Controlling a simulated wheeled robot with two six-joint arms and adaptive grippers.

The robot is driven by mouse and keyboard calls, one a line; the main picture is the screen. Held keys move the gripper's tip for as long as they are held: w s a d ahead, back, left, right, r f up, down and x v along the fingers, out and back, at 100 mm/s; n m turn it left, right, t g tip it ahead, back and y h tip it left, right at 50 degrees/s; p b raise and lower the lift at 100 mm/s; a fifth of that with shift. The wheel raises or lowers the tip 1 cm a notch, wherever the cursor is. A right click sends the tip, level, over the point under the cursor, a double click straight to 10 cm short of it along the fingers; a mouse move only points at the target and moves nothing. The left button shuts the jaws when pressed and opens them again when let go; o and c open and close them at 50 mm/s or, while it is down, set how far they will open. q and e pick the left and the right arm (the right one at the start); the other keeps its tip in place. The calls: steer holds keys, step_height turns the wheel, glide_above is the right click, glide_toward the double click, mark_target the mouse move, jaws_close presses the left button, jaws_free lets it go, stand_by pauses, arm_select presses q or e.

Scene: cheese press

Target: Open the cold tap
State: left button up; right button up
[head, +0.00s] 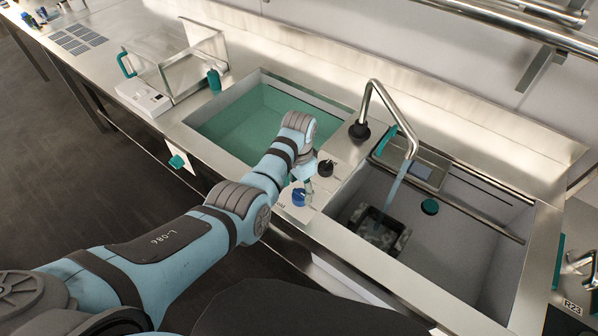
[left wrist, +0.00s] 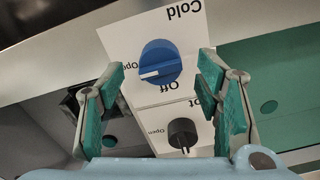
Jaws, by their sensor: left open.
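The cold tap is a blue knob (head: 299,197) on a white plate at the sink's front edge. In the left wrist view the blue knob (left wrist: 160,62) has a white pointer aimed left, towards the "Open" mark and away from "Off". My left gripper (left wrist: 162,72) is open, with one green-padded finger on each side of the knob and gaps between. In the head view my left gripper (head: 305,176) is partly hidden behind its wrist. A bluish stream of water (head: 393,189) falls from the curved spout (head: 384,97). My right gripper is not in view.
A black knob (head: 326,168), also in the left wrist view (left wrist: 182,132), sits close to the blue one on its own plate. A green-lined basin (head: 233,124) lies left and a grey basin (head: 468,215) right, with a dark container (head: 378,228) under the stream.

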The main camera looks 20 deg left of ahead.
mark_target(299, 193)
arm_select(q)
step_height(299, 193, up, 8)
steer(key=shift+r, duration=0.25)
